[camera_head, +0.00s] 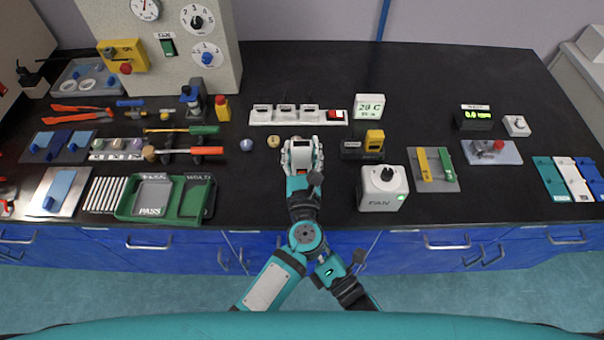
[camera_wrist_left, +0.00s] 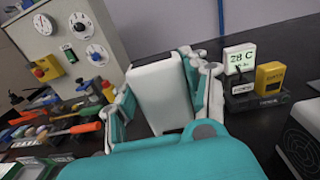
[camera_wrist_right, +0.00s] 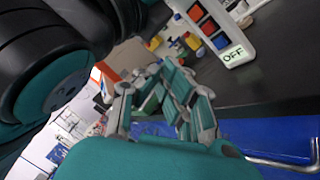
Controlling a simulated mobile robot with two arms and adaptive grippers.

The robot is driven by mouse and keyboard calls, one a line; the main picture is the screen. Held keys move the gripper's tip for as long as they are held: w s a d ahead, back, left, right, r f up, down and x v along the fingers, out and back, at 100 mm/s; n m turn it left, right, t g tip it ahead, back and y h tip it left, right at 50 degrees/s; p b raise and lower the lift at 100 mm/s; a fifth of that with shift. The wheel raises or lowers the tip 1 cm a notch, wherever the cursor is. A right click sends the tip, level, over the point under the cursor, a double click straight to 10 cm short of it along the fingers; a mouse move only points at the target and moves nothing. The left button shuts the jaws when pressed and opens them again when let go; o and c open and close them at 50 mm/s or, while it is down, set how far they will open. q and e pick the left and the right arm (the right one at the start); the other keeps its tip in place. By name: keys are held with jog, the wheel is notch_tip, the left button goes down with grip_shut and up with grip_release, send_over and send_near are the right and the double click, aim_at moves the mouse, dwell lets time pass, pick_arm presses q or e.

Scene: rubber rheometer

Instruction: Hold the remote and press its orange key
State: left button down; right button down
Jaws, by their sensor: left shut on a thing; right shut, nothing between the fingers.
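The remote is a white block held upright in my left gripper (camera_head: 302,150); its plain back (camera_wrist_left: 160,88) shows between the fingers in the left wrist view. In the right wrist view the remote (camera_wrist_right: 238,35) shows its key face, with red-orange keys (camera_wrist_right: 196,12), a blue key (camera_wrist_right: 220,42) and a small display reading OFF (camera_wrist_right: 232,56). My right gripper (camera_wrist_right: 165,85) is shut and empty, apart from the remote and below it in that view. In the head view I cannot make out the right gripper's fingers near the left arm.
A white power strip (camera_head: 270,117) and a 28 C display (camera_head: 370,106) stand behind the left gripper. A white fan box (camera_head: 383,188) stands to its right. A green PASS tray (camera_head: 125,208) and several tools lie to the left. Blue drawers (camera_head: 400,245) front the black bench.

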jog(key=shift+s+a+r+n+y, duration=0.1)
jog(key=shift+a+r+n+y, duration=0.1)
jog(key=shift+r+n+y, duration=0.3)
jog(key=shift+r, duration=0.1)
jog(key=w, duration=0.9)
jog(key=shift+a, duration=0.15)
dwell(1.2)
jog(key=shift+w, duration=0.35)
jog(key=shift+w, duration=0.5)
dwell(0.7)
jog(key=shift+s, duration=0.95)
